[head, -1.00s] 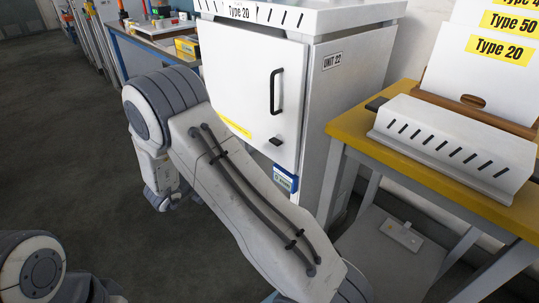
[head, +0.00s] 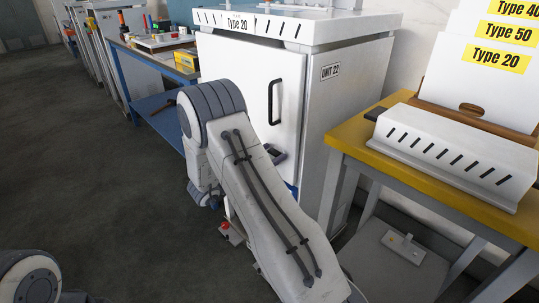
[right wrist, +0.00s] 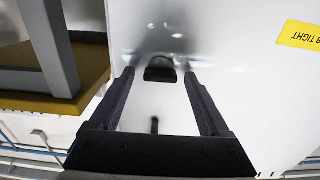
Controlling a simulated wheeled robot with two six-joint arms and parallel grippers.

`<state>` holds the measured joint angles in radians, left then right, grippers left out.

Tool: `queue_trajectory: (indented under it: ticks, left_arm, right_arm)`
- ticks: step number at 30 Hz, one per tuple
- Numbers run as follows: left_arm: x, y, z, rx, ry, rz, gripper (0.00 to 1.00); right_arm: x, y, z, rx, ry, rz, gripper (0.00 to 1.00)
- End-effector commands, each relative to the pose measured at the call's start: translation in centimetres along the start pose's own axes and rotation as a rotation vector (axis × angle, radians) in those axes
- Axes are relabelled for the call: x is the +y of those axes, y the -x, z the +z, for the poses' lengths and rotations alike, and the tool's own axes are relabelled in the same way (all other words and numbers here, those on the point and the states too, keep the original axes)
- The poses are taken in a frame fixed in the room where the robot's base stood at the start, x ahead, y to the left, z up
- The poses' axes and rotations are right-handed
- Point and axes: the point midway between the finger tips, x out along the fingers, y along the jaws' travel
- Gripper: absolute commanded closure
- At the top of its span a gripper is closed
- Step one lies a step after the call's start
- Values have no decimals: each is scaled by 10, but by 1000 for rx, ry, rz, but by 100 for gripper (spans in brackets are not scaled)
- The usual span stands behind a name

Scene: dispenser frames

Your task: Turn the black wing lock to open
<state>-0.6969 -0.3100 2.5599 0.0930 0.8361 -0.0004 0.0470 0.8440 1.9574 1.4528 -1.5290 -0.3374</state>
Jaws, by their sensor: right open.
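The black wing lock (right wrist: 160,74) sits on the white cabinet door (right wrist: 225,75) in the right wrist view. My right gripper (right wrist: 159,82) is open, with one finger on either side of the lock. Whether the fingers touch it I cannot tell. In the head view the dark tip of my right gripper (head: 277,154) is at the lock's place below the black door handle (head: 274,100), and the lock itself is hard to make out there. The door looks shut. My left gripper is out of view.
A yellow-topped table (head: 375,138) stands right of the cabinet, carrying a slotted white cover (head: 455,150) and type cards (head: 498,60). A blue-framed workbench (head: 143,85) stands behind on the left. The floor (head: 80,150) at left is clear.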

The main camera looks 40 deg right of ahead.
Motion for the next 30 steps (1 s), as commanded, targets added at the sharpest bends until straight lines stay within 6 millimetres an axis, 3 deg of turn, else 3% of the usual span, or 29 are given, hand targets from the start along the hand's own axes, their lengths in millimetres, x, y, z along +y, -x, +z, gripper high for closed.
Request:
queue_trajectory:
  ticks: [6, 7, 13, 23, 30]
  left_arm:
    - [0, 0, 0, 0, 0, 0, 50]
    - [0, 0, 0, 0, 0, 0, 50]
    - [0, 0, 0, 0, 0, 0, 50]
    - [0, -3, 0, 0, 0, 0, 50]
    - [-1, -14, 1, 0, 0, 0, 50]
  right_arm:
    - [0, -1, 0, 0, 0, -1, 20]
    - [0, 0, 0, 0, 0, -1, 24]
    - [0, 0, 0, 0, 0, 0, 100]
    - [0, 0, 1, 0, -39, 0, 100]
    - [1, 0, 2, 0, -176, 1, 100]
